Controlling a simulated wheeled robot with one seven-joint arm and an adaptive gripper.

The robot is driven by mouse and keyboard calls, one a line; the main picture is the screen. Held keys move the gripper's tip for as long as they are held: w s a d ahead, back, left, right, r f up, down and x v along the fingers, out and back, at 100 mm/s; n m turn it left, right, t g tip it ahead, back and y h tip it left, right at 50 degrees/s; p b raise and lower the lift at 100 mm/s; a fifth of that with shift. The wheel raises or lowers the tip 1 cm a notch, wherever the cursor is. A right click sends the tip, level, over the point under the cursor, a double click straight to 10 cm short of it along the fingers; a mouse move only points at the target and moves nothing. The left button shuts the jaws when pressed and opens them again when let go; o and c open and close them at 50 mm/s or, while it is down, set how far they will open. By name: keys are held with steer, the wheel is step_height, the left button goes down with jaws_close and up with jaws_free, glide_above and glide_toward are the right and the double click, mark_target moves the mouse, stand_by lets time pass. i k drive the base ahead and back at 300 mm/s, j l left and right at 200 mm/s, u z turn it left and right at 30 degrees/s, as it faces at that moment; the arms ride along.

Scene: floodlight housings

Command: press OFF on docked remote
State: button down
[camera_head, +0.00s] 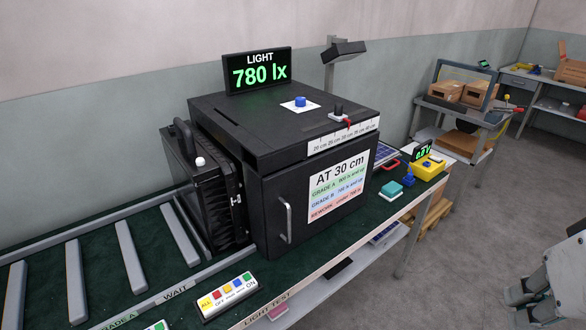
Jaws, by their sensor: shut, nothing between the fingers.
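A white remote (227,297) lies at the front edge of the green bench, below the black box. It has a yellow patch marked ALL at its left end and a row of small coloured buttons. A red button (214,294) is near the left, by lettering that looks like OFF; a green button is at the right end by ON. My gripper (523,298) is at the lower right, over the floor, far from the remote. It is shut and empty.
A black test box (283,186) with a door handle stands behind the remote. A display (257,71) on it reads 780 lx. A floodlight housing (203,190) sits at its left, beside rollers (131,256). Another remote (158,326) is cut off below. Open floor separates my gripper from the bench.

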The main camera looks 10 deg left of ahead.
mark_target(217, 294)
steer(key=u, duration=1.25)
steer(key=z, duration=1.25)
steer(key=k+j+u, duration=0.1)
steer(key=u, duration=1.05)
steer(key=k+j, duration=0.05)
